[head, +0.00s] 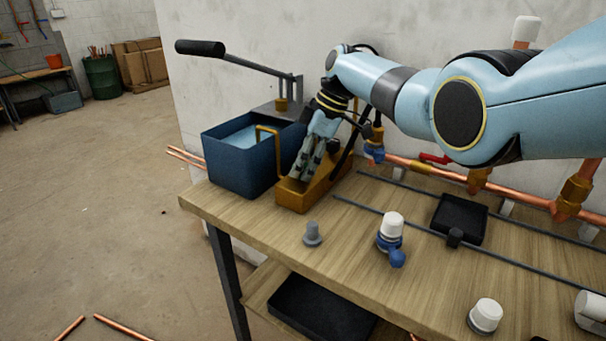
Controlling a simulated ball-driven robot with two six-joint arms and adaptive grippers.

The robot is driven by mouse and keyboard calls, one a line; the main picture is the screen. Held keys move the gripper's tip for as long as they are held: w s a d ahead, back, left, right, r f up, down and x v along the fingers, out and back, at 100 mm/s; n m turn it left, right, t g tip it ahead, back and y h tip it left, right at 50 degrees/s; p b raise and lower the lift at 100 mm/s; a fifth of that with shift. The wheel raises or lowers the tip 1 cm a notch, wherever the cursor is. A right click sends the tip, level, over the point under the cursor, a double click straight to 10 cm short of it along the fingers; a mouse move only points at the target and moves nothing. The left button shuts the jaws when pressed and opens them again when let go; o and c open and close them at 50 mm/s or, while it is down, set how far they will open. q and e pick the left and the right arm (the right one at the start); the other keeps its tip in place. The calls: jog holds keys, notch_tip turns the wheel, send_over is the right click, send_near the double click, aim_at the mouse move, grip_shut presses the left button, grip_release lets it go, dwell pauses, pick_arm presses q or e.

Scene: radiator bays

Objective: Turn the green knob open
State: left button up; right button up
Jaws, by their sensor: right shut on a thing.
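No green knob can be made out in the head view. My right gripper (306,160) reaches down from the upper right over an ochre open box (294,198) at the back left of the bench. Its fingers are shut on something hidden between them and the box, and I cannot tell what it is. A white-capped valve (391,226) with a blue body stands upright on the bench, apart from the gripper. Another white knob (486,314) is at the front edge. My left gripper is not in view.
A blue tank (240,165) with a long black-gripped lever (200,47) stands left of the box. A copper pipe (450,174) with a red lever (435,158) runs along the wall. A black tray (460,216) and a grey peg (312,234) are on the bench. The bench's front left is mostly clear.

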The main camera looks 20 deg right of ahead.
jog(key=shift+n+g+b, duration=0.3)
jog(key=shift+n+b, duration=0.6)
jog(key=shift+w, duration=0.1)
jog(key=o, duration=1.1)
jog(key=v, duration=1.2)
